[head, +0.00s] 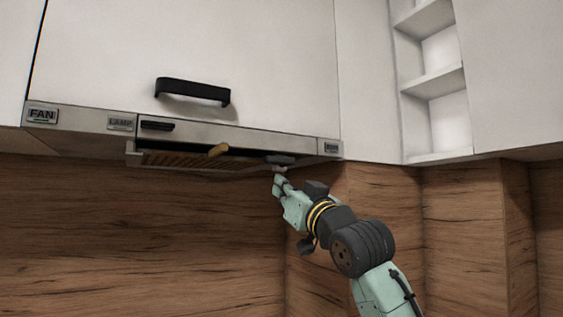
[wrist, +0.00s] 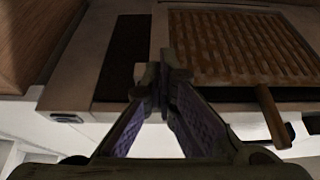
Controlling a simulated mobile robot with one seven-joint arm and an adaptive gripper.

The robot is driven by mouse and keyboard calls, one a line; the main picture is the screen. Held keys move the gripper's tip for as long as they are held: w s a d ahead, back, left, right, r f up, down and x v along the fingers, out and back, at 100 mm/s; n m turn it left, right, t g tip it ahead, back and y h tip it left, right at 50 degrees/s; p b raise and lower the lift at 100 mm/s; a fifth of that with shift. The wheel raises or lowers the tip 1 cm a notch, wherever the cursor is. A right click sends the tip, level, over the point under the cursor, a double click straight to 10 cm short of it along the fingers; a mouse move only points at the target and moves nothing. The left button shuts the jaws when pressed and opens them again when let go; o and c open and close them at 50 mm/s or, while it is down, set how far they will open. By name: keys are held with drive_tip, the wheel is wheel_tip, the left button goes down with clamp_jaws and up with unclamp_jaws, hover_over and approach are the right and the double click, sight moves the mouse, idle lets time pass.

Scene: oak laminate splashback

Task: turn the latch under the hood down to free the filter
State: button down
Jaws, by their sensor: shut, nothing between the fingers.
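A tan lever (head: 219,150), which looks like the latch, sits under the hood at the front edge of the slatted filter (head: 180,160). In the wrist view the lever (wrist: 270,114) slants from the edge of the brown slatted filter (wrist: 235,45). My gripper (head: 280,161) is under the right part of the hood, to the right of the lever and apart from it. In the wrist view my gripper (wrist: 162,75) has its fingertips together and empty, near the filter's corner, with the lever off to the right. Whether the fingertips touch the hood's underside I cannot tell.
The hood's front strip (head: 230,134) carries a FAN label (head: 42,115), a LAMP label (head: 121,122) and a black switch (head: 157,125). A white cabinet door with a black handle (head: 193,91) is above. The wooden splashback (head: 140,230) is behind; the space below the hood's left part is clear.

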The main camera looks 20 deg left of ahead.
drive_tip(key=shift+w+a, duration=0.2)
drive_tip(key=shift+a, duration=0.05)
idle(0.5)
drive_tip(key=shift+w+d+f, duration=0.15)
drive_tip(key=shift+w+d, duration=0.15)
drive_tip(key=shift+w, duration=0.05)
idle(0.5)
drive_tip(key=shift+w+a, duration=0.15)
drive_tip(key=shift+a, duration=0.1)
idle(0.6)
drive_tip(key=r+b+v, duration=0.1)
drive_tip(key=b+v, duration=0.2)
drive_tip(key=v, duration=0.5)
drive_tip(key=shift+d, duration=0.3)
idle(0.4)
drive_tip(key=shift+s, duration=0.25)
